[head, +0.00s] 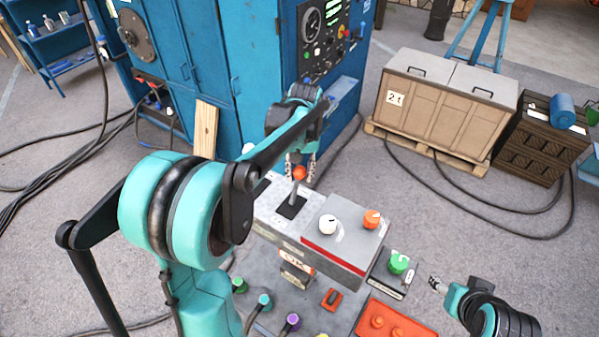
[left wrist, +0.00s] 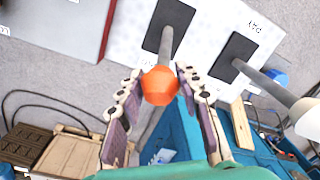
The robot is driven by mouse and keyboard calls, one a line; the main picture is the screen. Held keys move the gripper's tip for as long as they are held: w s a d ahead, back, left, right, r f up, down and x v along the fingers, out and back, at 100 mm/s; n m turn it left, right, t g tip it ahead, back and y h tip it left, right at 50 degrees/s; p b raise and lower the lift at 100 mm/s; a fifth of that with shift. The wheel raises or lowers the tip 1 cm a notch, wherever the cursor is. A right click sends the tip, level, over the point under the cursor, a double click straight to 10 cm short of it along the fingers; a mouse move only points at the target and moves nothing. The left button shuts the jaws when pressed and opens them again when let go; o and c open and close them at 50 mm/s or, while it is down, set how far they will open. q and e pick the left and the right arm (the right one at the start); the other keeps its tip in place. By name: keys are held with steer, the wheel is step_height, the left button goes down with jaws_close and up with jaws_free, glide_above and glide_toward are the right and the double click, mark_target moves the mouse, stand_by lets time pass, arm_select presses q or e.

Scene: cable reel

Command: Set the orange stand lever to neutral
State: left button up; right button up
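The orange stand lever has a round orange knob (head: 299,173) on a grey shaft that rises from a dark slot (head: 292,207) in the pale console top. Its shaft looks close to upright in the head view, but I cannot tell its exact setting. My left gripper (head: 300,162) has its fingers on either side of the knob. In the left wrist view the orange knob (left wrist: 160,86) lies between the spread fingertips (left wrist: 160,72), with narrow gaps showing. My right gripper (head: 435,284) is low at the right, away from the lever; its opening is unclear.
A white-knobbed lever (left wrist: 306,117) stands in the neighbouring slot, close beside my left gripper. A grey box (head: 345,232) with white and orange knobs is to the right. A blue cabinet (head: 215,60) is behind, and wooden crates (head: 445,95) stand back right.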

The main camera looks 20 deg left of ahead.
arm_select(q)
jaws_close()
